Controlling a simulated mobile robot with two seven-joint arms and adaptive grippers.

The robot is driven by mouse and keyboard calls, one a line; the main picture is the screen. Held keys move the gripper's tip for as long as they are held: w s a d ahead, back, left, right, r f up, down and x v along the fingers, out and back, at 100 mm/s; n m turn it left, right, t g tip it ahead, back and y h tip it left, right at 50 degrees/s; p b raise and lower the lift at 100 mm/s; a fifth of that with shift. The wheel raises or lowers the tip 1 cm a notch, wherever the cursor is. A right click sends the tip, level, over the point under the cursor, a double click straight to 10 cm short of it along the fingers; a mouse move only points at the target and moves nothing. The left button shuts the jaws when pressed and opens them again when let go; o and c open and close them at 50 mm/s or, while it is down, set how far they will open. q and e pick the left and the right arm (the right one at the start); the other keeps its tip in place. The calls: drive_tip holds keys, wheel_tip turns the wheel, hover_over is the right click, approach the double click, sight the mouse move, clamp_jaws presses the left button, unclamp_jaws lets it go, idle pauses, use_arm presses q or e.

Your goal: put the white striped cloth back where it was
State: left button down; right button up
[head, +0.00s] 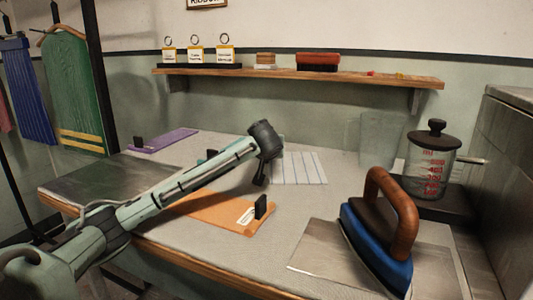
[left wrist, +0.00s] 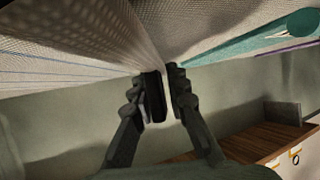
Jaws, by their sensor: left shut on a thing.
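The white striped cloth (head: 302,169) lies on the table (head: 318,207) in the head view, looking flat, just right of my left gripper (head: 261,180). In the left wrist view the striped cloth (left wrist: 60,78) spreads left from the fingertips. My left gripper (left wrist: 163,75) is shut on a small dark block (left wrist: 153,92) at the cloth's edge. My gripper hides that edge in the head view, so whether it is lifted is unclear. My right gripper is not in view.
An orange cloth (head: 205,210) with a dark block lies in front, a purple cloth (head: 170,139) at back left. Teal cloth (left wrist: 245,42) shows in the left wrist view. A blue iron (head: 375,250) and measuring jar (head: 430,165) stand right. A wall shelf (head: 290,76) hangs behind.

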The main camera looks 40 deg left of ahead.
use_arm(q)
drive_tip(key=shift+f, duration=0.15)
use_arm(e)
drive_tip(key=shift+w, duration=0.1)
use_arm(q)
drive_tip(key=c, duration=1.8)
unclamp_jaws()
drive_tip(key=shift+c, duration=0.2)
drive_tip(key=o, duration=0.3)
drive_tip(key=shift+o, duration=0.2)
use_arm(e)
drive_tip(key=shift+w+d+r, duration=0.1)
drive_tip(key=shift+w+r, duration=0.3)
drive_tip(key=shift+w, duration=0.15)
